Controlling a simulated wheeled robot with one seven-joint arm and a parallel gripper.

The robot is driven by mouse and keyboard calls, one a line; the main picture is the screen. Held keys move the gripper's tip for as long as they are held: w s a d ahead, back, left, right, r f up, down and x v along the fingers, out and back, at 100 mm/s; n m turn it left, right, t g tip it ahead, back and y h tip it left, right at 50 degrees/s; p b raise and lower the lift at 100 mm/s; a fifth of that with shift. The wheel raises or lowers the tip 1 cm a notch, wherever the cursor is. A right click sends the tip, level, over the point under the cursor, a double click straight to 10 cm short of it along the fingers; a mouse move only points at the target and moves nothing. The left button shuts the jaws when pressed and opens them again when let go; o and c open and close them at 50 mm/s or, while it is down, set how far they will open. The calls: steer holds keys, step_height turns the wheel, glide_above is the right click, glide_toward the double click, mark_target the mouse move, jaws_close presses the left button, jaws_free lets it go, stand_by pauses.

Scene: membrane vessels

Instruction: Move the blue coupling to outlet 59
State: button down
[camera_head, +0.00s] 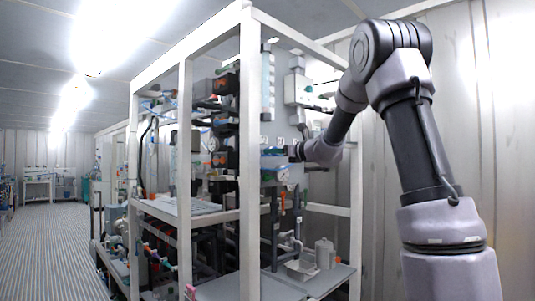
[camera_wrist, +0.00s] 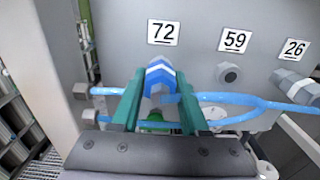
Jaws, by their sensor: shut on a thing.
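Outlet 59 (camera_wrist: 229,73) is a bare dark grey stub under label 59 (camera_wrist: 234,40), to the right of the coupling. In the head view my gripper (camera_head: 294,152) is at the rack's panel, and the coupling is too small to tell there.
A light blue hose (camera_wrist: 235,99) runs across the panel below outlet 59. A grey fitting (camera_wrist: 298,86) sits under label 26 (camera_wrist: 294,49). A pale frame post (camera_wrist: 52,50) stands at the left. In the head view a white rack (camera_head: 250,130) surrounds the panel.

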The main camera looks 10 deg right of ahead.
steer(key=v, duration=0.6)
stand_by(0.9)
stand_by(0.3)
